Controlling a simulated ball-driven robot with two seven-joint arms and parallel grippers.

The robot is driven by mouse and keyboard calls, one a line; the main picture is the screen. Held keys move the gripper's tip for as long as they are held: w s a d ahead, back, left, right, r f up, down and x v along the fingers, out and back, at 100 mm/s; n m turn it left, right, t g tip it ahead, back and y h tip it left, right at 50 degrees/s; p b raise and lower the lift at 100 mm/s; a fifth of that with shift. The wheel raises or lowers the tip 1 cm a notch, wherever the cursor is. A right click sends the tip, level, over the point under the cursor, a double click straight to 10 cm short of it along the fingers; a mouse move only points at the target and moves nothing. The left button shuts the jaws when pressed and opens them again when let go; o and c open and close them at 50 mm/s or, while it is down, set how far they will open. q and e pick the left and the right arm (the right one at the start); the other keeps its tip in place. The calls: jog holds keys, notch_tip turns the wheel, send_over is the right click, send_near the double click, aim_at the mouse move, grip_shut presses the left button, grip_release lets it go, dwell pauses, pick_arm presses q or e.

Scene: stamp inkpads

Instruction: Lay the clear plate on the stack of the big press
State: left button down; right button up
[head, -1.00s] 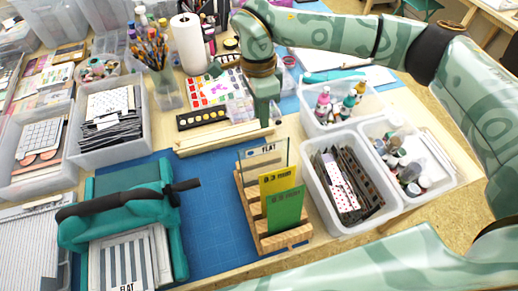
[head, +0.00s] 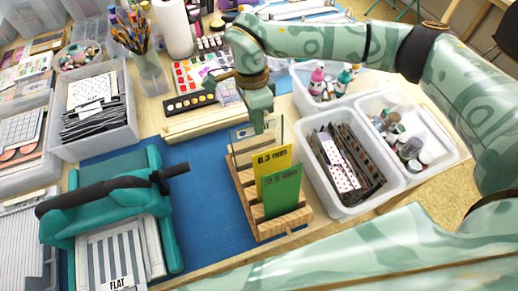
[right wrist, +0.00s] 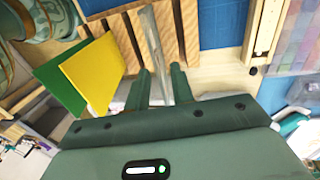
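The clear plate (head: 276,130) stands upright at the back of a wooden rack (head: 245,195). My right gripper (head: 258,128) points down at its top edge. In the right wrist view, the plate (right wrist: 152,40) shows nearly edge-on between the two spread fingers (right wrist: 162,85); the gripper looks open around it, and contact is unclear. The teal big press (head: 168,235) with a black handle is at the lower left. Its stack shows a striped piece (head: 112,258) marked FLAT. My left gripper is not in view.
A yellow plate (head: 268,160) and a green plate (head: 283,190) stand in front of the clear one. Bins of strips (head: 370,208) and bottles (head: 448,160) are to the right. The blue mat (head: 205,200) is clear between press and rack.

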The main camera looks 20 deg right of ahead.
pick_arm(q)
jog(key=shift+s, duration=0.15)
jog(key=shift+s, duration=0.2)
pick_arm(e)
grip_shut()
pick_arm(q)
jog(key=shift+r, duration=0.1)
pick_arm(e)
jog(key=shift+r, duration=0.15)
